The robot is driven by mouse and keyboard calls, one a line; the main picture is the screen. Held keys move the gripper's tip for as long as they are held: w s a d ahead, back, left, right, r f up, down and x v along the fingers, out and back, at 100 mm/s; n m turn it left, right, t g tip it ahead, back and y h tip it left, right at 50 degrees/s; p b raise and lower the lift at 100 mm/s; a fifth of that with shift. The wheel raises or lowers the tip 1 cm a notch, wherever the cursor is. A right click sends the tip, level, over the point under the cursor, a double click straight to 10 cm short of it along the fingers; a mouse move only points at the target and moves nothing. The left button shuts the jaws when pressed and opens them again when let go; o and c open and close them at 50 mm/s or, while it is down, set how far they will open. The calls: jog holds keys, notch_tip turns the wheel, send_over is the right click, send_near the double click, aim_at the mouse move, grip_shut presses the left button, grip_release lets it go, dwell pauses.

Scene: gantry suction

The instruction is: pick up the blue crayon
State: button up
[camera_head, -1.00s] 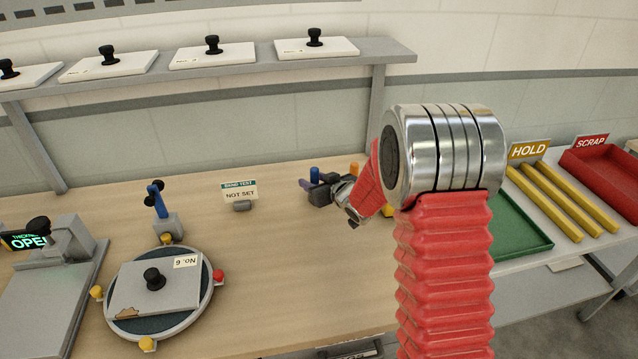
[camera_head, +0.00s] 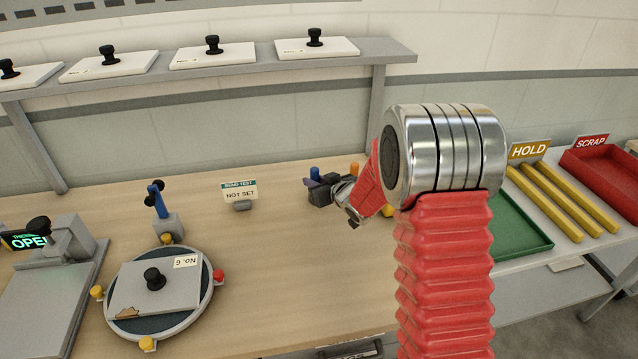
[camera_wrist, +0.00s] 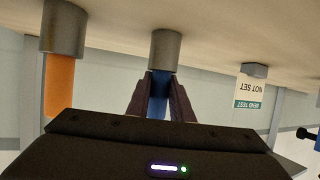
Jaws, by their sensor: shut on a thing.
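The blue crayon (camera_wrist: 158,98) stands with one end in a grey cup-shaped holder (camera_wrist: 166,50) in the wrist view, which appears upside down. My gripper (camera_wrist: 161,80) has its two dark fingers on either side of the crayon, shut on it close to the holder. In the head view the blue crayon's top (camera_head: 315,173) shows just beyond my gripper (camera_head: 334,182).
An orange crayon (camera_wrist: 61,85) stands in another grey holder (camera_wrist: 64,27) close by. A "NOT SET" sign (camera_head: 239,192) stands left of my gripper. A turntable (camera_head: 212,302) with a grey plate is at the front left. Bare bench lies between.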

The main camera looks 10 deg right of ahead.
grip_shut()
jog(key=shift+r, duration=0.15)
notch_tip(320, 180, up, 10)
jog(key=shift+f, duration=0.1)
dwell(0.3)
dwell(0.3)
